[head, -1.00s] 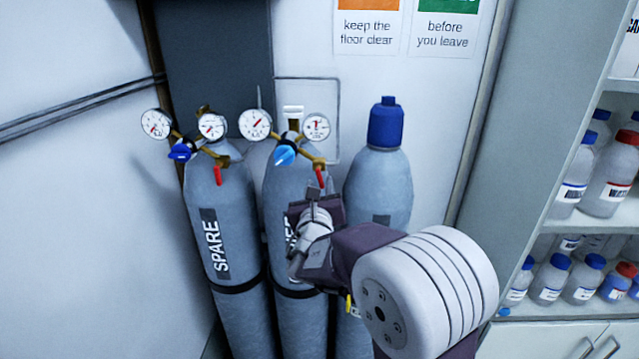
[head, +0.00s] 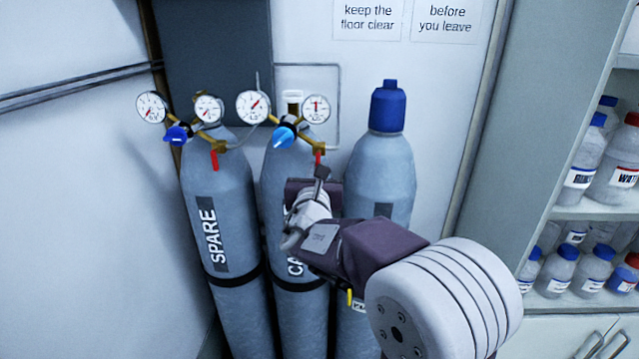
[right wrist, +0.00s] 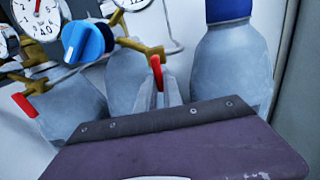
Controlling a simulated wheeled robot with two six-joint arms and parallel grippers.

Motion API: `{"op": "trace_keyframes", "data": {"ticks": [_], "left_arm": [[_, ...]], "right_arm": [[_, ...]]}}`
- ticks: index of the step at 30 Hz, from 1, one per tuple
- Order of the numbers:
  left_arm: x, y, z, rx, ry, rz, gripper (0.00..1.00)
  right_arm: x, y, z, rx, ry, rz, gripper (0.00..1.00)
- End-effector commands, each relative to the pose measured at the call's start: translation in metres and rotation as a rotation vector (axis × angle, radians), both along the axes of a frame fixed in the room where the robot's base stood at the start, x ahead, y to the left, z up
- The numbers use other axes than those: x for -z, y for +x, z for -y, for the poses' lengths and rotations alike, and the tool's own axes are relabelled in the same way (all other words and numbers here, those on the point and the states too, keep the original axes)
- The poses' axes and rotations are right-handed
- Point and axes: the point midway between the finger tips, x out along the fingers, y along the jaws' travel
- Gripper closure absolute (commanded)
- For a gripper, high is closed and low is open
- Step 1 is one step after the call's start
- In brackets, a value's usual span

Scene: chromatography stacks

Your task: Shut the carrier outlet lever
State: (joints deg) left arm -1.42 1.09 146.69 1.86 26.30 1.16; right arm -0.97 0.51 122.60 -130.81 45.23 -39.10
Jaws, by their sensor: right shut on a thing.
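The carrier cylinder (head: 276,185), its label partly hidden by my right arm, stands in the middle. Its brass regulator has a blue knob (head: 284,136) and two gauges. The red outlet lever (head: 318,157) hangs down from the brass outlet at the regulator's right. It also shows in the right wrist view (right wrist: 157,72), its lower end between my fingers. My right gripper (head: 321,172) is shut on this lever from the front; the wrist view shows its fingers (right wrist: 160,92) close together around it. My left gripper is not in view.
The SPARE cylinder (head: 217,200) stands left, with a similar regulator and red lever (head: 214,160). A blue-capped cylinder (head: 382,175) stands close on the right. A shelf of bottles (head: 575,215) is farther right. The wall is close behind the cylinders.

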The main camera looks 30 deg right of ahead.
Motion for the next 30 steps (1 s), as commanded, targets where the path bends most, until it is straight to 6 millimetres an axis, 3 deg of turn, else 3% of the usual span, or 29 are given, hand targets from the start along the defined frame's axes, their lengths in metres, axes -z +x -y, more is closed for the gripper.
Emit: {"op": "trace_keyframes", "data": {"ticks": [8,9,11,12,22,30], "left_arm": [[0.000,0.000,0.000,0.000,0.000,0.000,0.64],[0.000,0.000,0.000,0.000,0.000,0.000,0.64],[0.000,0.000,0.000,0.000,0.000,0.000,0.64],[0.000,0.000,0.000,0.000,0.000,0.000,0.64],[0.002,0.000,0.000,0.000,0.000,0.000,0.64],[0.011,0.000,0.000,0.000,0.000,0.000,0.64]], "right_arm": [[0.001,0.000,-0.001,-0.002,0.015,0.002,1.00],[0.001,0.000,-0.001,-0.002,0.015,0.002,0.86],[0.001,0.000,-0.001,-0.002,0.014,0.002,0.69],[0.001,0.000,-0.001,-0.002,0.014,0.002,0.67],[0.001,-0.004,-0.004,-0.003,0.012,0.004,0.67],[0.001,-0.052,-0.035,-0.007,0.014,0.006,0.67]]}}
